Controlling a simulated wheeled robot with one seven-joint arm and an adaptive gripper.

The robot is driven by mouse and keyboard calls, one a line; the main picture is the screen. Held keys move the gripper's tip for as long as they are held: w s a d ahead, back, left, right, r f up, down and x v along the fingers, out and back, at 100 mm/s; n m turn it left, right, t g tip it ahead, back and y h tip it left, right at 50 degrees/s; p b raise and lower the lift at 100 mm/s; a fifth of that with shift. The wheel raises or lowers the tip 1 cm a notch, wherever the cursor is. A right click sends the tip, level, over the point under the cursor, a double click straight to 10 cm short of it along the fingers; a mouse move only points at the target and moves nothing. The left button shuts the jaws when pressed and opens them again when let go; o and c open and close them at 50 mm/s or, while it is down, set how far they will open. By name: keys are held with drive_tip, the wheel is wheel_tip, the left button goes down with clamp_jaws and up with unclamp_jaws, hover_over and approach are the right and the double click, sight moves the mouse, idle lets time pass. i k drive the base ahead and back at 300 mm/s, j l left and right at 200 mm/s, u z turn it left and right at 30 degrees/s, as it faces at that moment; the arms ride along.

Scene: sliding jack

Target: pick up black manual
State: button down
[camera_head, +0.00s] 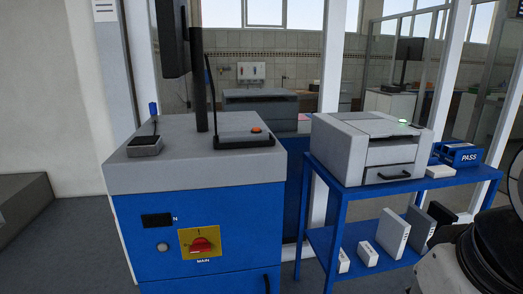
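A dark, book-like thing (442,214), which looks like the black manual, stands upright on the lower shelf of the blue stand at the right. Part of my arm (455,274) fills the lower right corner, close to the right end of the stand. My gripper's fingers are not visible.
The blue stand (335,210) carries a grey printer (368,146) and a blue PASS box (460,155) on top. Small white boxes (367,253) stand on its lower shelf. A blue and grey cabinet (205,215) stands at the left.

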sight(443, 217)
drive_tip(key=z, duration=0.95)
